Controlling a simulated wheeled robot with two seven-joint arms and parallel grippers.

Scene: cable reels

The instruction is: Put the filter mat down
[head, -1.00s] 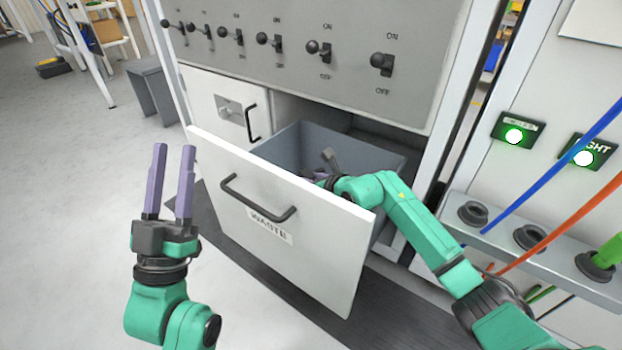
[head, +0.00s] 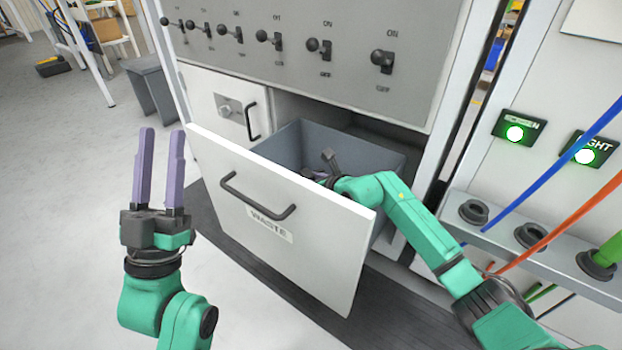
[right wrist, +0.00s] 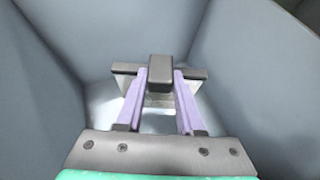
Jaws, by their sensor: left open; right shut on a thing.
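My right gripper (right wrist: 160,88) is inside the open waste drawer (head: 285,225), shut on what I take to be the filter mat (right wrist: 160,70). In the right wrist view it shows as a dark grey block with a crossbar, between the purple fingertips. A pale patch shows below the block, between the fingers. In the head view only a dark upright part of it (head: 330,160) shows; the drawer front and my gripper hide the rest. I cannot tell whether it touches the drawer floor. My left gripper (head: 160,165) is open and empty, left of the drawer front.
The drawer front has a dark handle (head: 258,203). A smaller closed compartment door (head: 225,105) is behind it at the left. A panel of several switches (head: 320,50) is above. A ledge with sockets and cables (head: 540,245) is at the right.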

